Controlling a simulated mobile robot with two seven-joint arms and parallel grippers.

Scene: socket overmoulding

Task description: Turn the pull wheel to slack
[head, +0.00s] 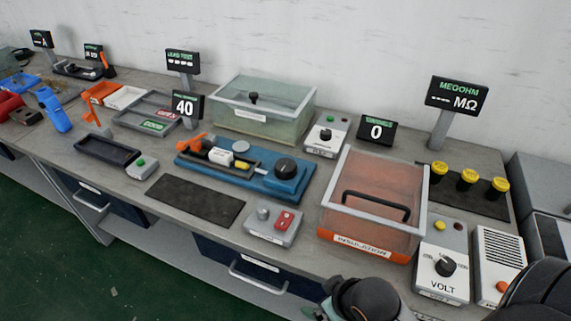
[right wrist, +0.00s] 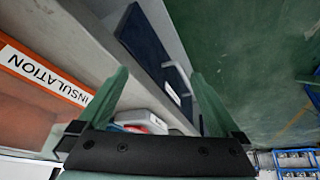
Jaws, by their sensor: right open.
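The likely pull wheel is a round black knob (head: 286,166) on the right end of a blue pull fixture (head: 265,188) in the head view. The fixture also carries an orange lever (head: 192,141), a white block and a yellow piece. A display (head: 187,106) behind it reads 40. The wheel's exact setting is too small to tell. My right gripper (head: 318,311) shows partly at the bottom edge, in front of the bench and apart from the wheel. In the right wrist view its green fingers (right wrist: 160,85) are spread and empty. My left gripper is not in view.
An insulation box (head: 365,240) with a black handle stands right of the fixture. A grey switch box (head: 273,226) and a dark mat (head: 196,201) lie in front. A clear-lidded tank (head: 262,108) stands behind. Drawer handles (head: 262,275) stick out below the bench edge.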

